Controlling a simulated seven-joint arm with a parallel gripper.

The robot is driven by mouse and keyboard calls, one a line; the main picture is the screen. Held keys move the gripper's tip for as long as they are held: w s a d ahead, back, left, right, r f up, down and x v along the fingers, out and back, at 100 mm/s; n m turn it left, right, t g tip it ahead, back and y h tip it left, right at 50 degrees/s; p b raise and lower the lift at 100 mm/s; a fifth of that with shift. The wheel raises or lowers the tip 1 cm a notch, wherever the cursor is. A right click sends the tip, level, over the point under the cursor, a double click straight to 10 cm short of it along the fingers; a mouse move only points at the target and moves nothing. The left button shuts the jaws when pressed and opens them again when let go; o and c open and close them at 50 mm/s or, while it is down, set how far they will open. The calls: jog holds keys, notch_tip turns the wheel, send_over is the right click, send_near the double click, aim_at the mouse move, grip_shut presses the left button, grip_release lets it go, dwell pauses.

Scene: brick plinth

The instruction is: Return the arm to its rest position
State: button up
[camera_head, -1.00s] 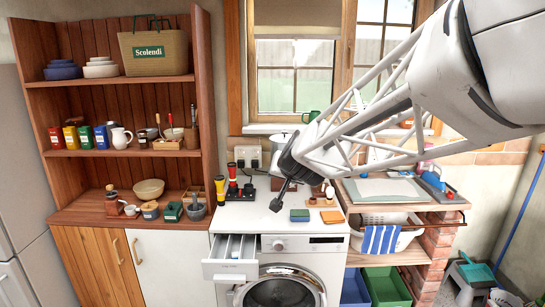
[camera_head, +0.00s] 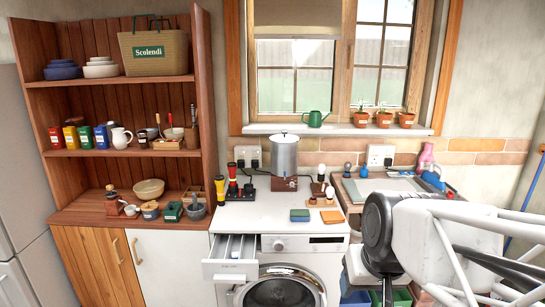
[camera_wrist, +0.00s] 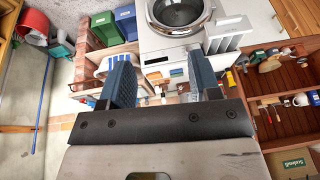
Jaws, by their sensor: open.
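My arm, a white lattice link with a dark wrist joint, fills the lower right of the head view. My gripper (camera_wrist: 162,70) shows in the wrist view as two blue-grey fingers spread apart, with nothing held between them. In the head view the gripper end hangs below the dark joint near the bottom edge, and its fingers are hard to make out. It is in front of the brick plinth area, to the right of the washing machine (camera_head: 335,267). The wrist view looks out over the washing machine and shelves, which appear upside down.
The washing machine's detergent drawer (camera_head: 231,265) is pulled out. Its top holds a metal canister (camera_head: 285,155), a green sponge (camera_head: 299,215) and small items. A wooden shelf unit (camera_head: 125,170) stands left. A green watering can (camera_head: 314,119) and potted plants line the windowsill (camera_head: 340,130).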

jog(key=s+d+f+g+h, duration=0.1)
jog(key=s+d+f, duration=0.1)
jog(key=s, duration=0.4)
jog(key=shift+d, duration=0.25)
jog(key=shift+c, duration=0.5)
dwell(0.4)
